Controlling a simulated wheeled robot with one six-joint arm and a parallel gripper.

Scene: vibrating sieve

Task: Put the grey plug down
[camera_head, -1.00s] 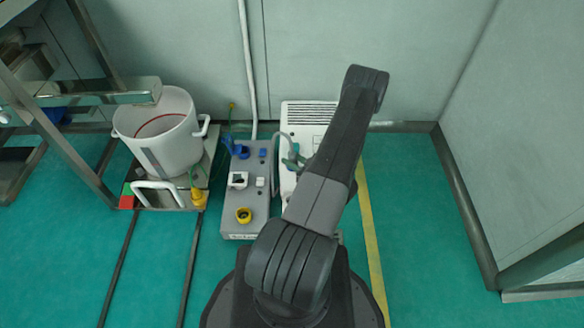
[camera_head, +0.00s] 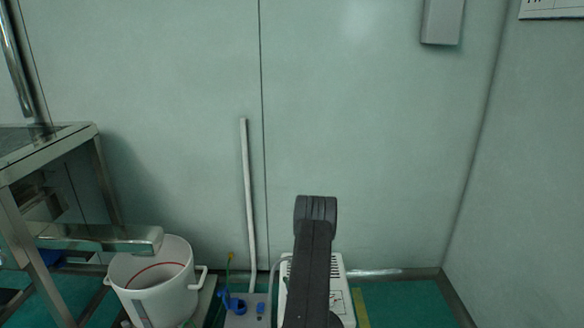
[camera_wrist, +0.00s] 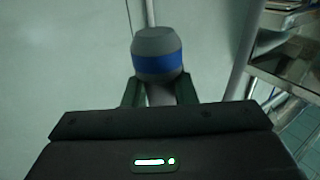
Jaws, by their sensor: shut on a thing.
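The grey plug (camera_wrist: 157,44), with a blue band around its lower part, shows in the wrist view just beyond my gripper (camera_wrist: 159,91). My gripper is shut on it, with one dark finger at each side of the plug's narrow lower part. In the wrist view the wall is behind the plug, so it is held up in the air. In the head view only my arm shows; my gripper and the plug are hidden or out of view there.
A white bucket (camera_head: 150,292) stands at the lower left, by a metal frame table (camera_head: 88,150). A grey socket box (camera_head: 245,316) with blue sockets and a white vented box (camera_head: 340,308) stand along the wall. A metal rack (camera_wrist: 290,70) shows at right in the wrist view.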

